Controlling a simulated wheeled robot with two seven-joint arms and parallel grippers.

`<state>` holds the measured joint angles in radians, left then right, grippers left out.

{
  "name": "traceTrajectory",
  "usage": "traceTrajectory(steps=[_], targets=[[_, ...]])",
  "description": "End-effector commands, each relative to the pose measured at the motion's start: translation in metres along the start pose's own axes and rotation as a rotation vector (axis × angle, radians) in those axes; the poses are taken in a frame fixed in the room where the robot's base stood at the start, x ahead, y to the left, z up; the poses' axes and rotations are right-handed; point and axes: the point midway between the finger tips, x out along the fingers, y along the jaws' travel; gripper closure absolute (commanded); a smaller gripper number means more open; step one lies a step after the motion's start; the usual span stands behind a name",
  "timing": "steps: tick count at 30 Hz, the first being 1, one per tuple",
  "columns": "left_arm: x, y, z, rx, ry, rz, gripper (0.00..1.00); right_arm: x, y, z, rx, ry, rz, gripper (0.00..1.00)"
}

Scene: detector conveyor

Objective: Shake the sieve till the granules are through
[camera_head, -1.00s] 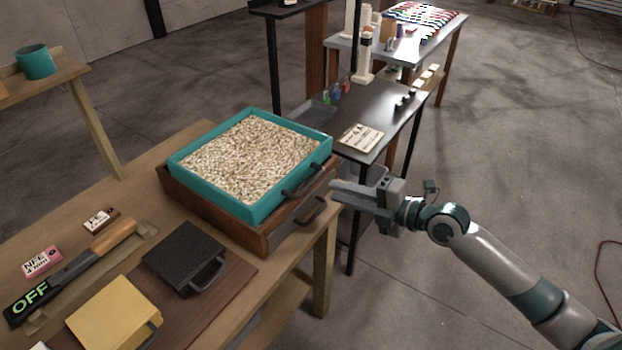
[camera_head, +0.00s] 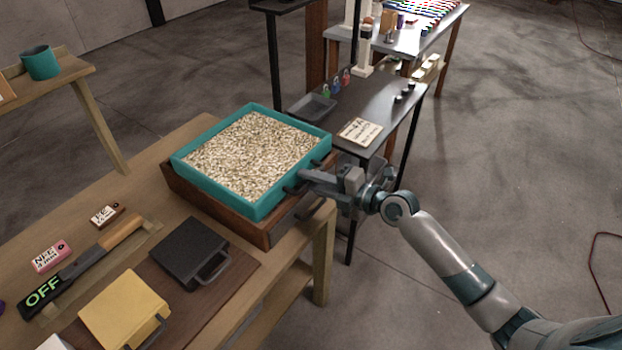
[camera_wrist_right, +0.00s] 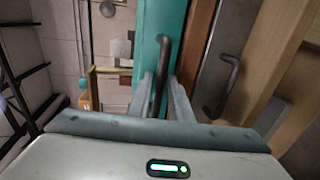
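The sieve (camera_head: 260,211) is a teal square frame full of pale granules (camera_head: 253,155). It sits on a brown wooden box (camera_head: 200,205) at the bench's right edge. My right gripper (camera_head: 303,180) is at the sieve's right side. In the right wrist view the sieve's dark handle (camera_wrist_right: 162,68) stands between the fingers of that gripper (camera_wrist_right: 163,98), which look apart with a gap around it. The lower handle (camera_wrist_right: 229,84) on the box is to the right of the fingers. My left gripper is out of view.
A black case (camera_head: 185,250), a yellow case (camera_head: 125,305) and a lever marked OFF (camera_head: 75,275) lie on the bench in front. A dark table (camera_head: 375,105) with small items stands behind.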

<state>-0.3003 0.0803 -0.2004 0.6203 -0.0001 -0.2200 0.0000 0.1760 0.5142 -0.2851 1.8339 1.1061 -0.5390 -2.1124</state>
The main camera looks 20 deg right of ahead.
Motion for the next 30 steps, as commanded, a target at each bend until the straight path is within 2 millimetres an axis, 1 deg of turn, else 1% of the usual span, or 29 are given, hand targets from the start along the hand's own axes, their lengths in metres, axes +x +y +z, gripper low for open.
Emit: traceTrajectory(steps=[3, 5, 6, 14, 17, 24, 27, 30], targets=[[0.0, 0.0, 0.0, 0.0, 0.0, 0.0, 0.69, 0.0, 0.0, 0.0, 0.0, 0.0, 0.0, 0.81], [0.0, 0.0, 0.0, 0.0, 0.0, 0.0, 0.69, 0.0, 0.0, 0.0, 0.0, 0.0, 0.0, 0.96], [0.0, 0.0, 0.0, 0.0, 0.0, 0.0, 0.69, 0.0, 0.0, 0.0, 0.0, 0.0, 0.0, 1.0], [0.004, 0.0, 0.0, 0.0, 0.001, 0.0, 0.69, 0.003, -0.001, 0.0, 0.0, 0.0, 0.0, 1.0], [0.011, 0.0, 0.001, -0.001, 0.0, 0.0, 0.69, 0.01, -0.001, 0.0, -0.001, 0.002, 0.001, 1.0], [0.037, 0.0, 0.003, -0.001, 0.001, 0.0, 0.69, 0.04, 0.004, 0.0, -0.004, 0.001, 0.003, 1.0], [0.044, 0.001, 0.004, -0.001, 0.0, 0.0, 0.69, 0.051, 0.007, 0.0, -0.003, 0.001, 0.002, 1.0], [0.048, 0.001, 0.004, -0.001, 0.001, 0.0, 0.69, 0.057, 0.01, 0.0, -0.001, 0.001, 0.0, 1.0]])
